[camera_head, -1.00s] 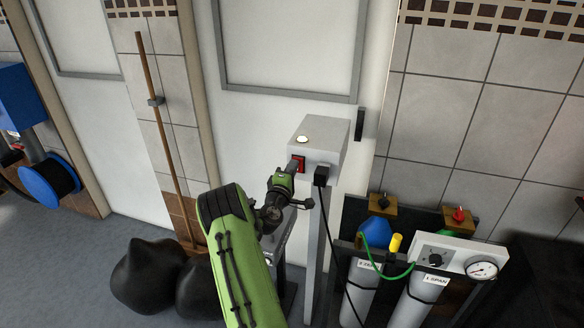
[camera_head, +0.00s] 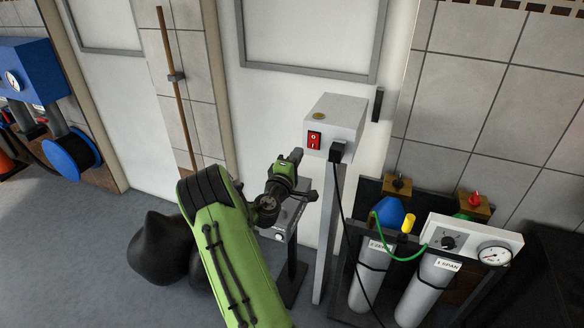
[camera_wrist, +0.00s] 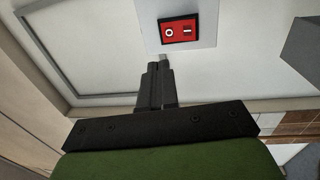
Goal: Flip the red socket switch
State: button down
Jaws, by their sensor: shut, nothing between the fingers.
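The red socket switch (camera_head: 314,140) is on the front face of a pale grey box (camera_head: 342,113) on a post. In the wrist view the red switch (camera_wrist: 180,31) shows a circle mark on its left half and a bar mark on its right half. My gripper (camera_head: 297,153) is shut and empty, just below and left of the switch and apart from it. In the wrist view the shut fingertips (camera_wrist: 162,58) point toward the switch, short of it. The round lamp (camera_head: 320,116) on top of the box looks dull amber.
A black plug (camera_head: 338,151) with a hanging cable is on the box right of the switch. A rack of gas cylinders (camera_head: 374,276) with a gauge stands at the right. Black sacks (camera_head: 160,250) lie at the lower left. A small stand (camera_head: 287,232) is below my gripper.

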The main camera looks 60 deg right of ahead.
jog(key=a, duration=0.3)
jog(key=s+a+r, duration=0.1)
jog(key=shift+a+b, duration=0.3)
jog(key=shift+b, duration=0.1)
jog(key=a+r+m+t+y, duration=0.2)
jog(key=a+m+y, duration=0.8)
jog(key=a, duration=1.5)
jog(key=s+a+n+y, duration=0.4)
jog(key=s+a, duration=0.1)
jog(key=a, duration=0.5)
jog(key=s+a+r+n+y, duration=0.1)
jog(key=s+a+n+y, duration=0.3)
jog(key=a, duration=0.6)
jog(key=shift+s+t+y, duration=0.3)
jog(key=shift+s+y, duration=0.3)
jog(key=shift+s, duration=0.55)
